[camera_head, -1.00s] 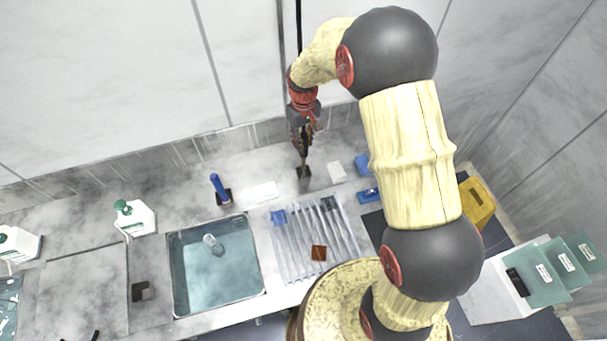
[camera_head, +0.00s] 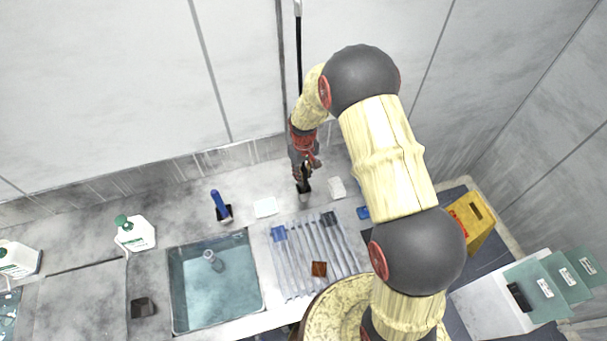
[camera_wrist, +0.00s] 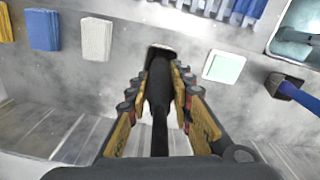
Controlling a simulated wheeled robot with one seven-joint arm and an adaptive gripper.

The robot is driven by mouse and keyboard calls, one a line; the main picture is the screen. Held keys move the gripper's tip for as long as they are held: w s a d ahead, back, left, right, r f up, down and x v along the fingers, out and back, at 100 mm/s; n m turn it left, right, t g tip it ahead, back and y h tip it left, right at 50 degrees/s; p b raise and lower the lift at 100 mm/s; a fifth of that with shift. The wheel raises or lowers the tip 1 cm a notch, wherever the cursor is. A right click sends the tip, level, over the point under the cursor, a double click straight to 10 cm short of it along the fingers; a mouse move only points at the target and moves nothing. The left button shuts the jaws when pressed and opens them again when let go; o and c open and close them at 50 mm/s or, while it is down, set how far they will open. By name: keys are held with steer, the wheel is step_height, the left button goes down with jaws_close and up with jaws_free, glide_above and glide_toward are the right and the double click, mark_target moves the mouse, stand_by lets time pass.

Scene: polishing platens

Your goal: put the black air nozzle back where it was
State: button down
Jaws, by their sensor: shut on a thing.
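My gripper (camera_head: 303,174) is shut on the black air nozzle (camera_wrist: 158,88), over the back of the counter. In the wrist view the nozzle runs lengthwise between both fingers. Its far end meets a small dark holder (camera_wrist: 165,47) with a pale edge; whether it is inside or just above it, I cannot tell. In the head view the holder (camera_head: 304,188) sits directly below my fingertips, and the nozzle is mostly hidden by them.
A blue-handled tool (camera_head: 218,203) stands in its own black holder to the left. A white pad (camera_head: 265,207) and a white block (camera_head: 337,188) flank the holder. A ribbed rack (camera_head: 300,258) and a water basin (camera_head: 213,300) lie in front.

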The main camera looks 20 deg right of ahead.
steer(key=shift+f, duration=0.15)
steer(key=c, duration=1.6)
jaws_free()
